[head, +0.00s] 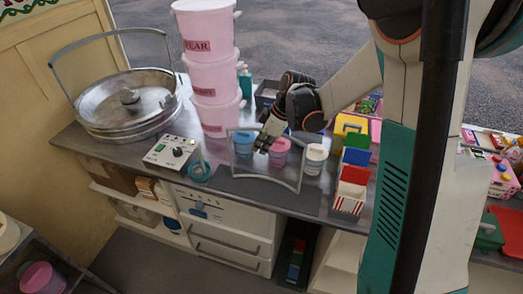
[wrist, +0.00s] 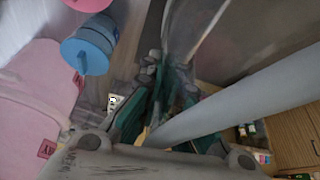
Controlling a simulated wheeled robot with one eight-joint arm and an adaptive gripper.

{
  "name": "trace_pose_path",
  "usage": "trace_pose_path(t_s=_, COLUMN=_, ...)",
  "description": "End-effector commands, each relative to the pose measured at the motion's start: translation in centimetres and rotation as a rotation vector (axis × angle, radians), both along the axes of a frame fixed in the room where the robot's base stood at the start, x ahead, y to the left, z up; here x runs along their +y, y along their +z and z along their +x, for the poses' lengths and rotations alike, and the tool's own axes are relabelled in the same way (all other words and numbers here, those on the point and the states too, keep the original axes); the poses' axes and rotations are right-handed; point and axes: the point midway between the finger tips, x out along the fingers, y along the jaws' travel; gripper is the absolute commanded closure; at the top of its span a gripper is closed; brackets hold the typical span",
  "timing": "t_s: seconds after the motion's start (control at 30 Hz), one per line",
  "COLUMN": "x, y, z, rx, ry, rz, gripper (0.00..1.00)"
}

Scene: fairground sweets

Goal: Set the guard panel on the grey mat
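The guard panel (head: 298,178) is a clear sheet with a grey frame, upright over the front of the counter. My gripper (head: 265,144) is at its upper edge in the head view. In the wrist view my gripper (wrist: 160,112) has its green-padded fingers on either side of a grey frame bar (wrist: 240,98), and looks shut on it. The grey mat (head: 258,190) seems to be the darker patch on the counter below the panel. I cannot tell whether the panel's lower edge touches it.
Blue (head: 243,143), pink (head: 279,151) and white (head: 315,158) tubs stand close behind the panel. A control box (head: 172,151), a teal roll (head: 200,172) and stacked pink buckets (head: 213,78) are left. A red-striped box (head: 350,190) is right. The counter's front edge is near.

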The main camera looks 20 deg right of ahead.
Motion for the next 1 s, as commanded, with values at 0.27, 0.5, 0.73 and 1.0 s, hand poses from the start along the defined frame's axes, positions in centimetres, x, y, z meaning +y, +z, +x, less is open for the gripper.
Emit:
trace_pose_path(t_s=0.27, x=0.01, y=-1.62, z=-0.02, rx=0.0, ry=0.0, rz=0.0, gripper=1.0)
trace_pose_path(t_s=0.5, x=0.0, y=-1.94, z=-0.02, rx=0.0, ry=0.0, rz=0.0, gripper=0.92)
trace_pose_path(t_s=0.73, x=0.01, y=-1.86, z=-0.02, rx=0.0, ry=0.0, rz=0.0, gripper=0.75)
trace_pose_path(t_s=1.0, x=0.01, y=-1.44, z=-0.02, rx=0.0, ry=0.0, rz=0.0, gripper=0.75)
